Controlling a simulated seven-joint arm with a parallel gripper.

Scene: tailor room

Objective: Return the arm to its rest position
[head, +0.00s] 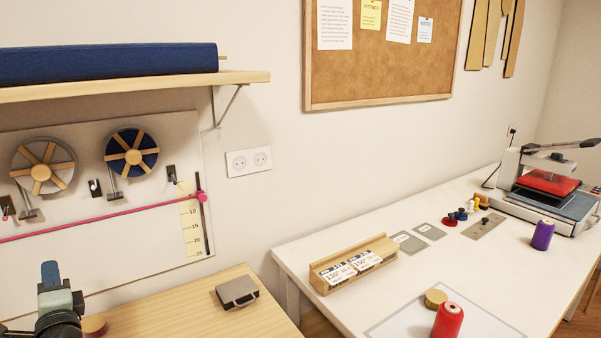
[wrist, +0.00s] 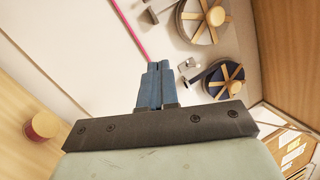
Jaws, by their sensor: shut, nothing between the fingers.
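My gripper (wrist: 154,75) shows in the wrist view with its blue fingers shut together and nothing between them. In the head view my gripper (head: 50,272) is at the lower left, its blue fingers pointing up, above the left end of the wooden table (head: 150,318). It is in front of the wall panel (head: 110,215) and apart from it. Most of my arm is outside the head view.
A round reddish piece (head: 93,325) stands on the wooden table close beside my arm. A grey box with a handle (head: 237,292) lies further right. Two reels (head: 43,165) (head: 132,155) and a pink rod (head: 100,218) are on the panel. A shelf (head: 150,86) juts out above.

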